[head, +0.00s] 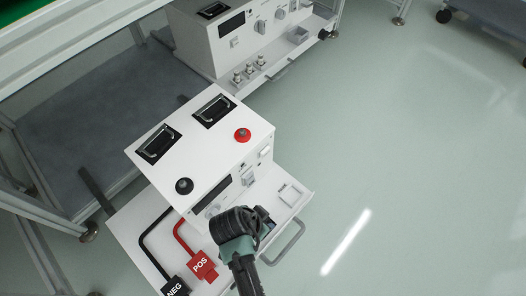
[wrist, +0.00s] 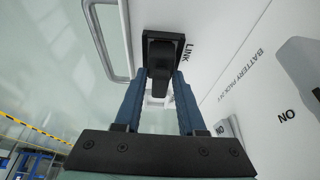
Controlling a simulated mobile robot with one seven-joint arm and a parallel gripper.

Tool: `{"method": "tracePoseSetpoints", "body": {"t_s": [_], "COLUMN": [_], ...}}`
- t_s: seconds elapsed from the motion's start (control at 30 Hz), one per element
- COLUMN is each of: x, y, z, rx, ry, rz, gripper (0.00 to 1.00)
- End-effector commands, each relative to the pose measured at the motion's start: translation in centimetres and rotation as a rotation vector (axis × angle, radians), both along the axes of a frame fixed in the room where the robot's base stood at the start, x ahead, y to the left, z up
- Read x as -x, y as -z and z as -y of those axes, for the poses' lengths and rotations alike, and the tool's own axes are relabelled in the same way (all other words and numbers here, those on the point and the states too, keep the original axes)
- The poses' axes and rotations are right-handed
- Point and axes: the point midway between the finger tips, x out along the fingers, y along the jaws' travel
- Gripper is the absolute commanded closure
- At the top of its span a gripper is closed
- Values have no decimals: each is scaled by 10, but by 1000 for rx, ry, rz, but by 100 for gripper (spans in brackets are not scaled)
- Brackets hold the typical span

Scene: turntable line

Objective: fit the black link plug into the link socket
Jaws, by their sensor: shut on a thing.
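My gripper (wrist: 160,84) has its two blue fingers closed on the sides of the black link plug (wrist: 160,73) in the wrist view. The plug's far end overlaps a black square-rimmed piece (wrist: 164,35) beside the printed word LINK, which looks like the link socket. I cannot tell how deep the plug sits in it. In the head view my gripper (head: 265,218) is over the front tray of the near white unit, and my dark wrist hides the plug and socket there.
The near white unit (head: 190,130) carries black handles, a red knob (head: 242,135) and a black knob (head: 184,186). Red POS (head: 201,265) and black NEG (head: 174,288) connectors lie beside my arm. A metal handle (head: 290,243) sticks out in front. Open floor lies right.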

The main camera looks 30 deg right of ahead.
Motion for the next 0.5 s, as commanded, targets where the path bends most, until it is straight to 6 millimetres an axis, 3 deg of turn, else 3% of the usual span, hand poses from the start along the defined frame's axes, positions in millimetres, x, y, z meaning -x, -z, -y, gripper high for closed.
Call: {"method": "tracePoseSetpoints", "body": {"t_s": [0.4, 0.43, 0.5], "x": [-1, 0, 0], "y": [8, 7, 7], "z": [0, 0, 0], "rx": [1, 0, 0], "ry": [0, 0, 0], "rz": [0, 0, 0], "gripper": [100, 55, 43]}}
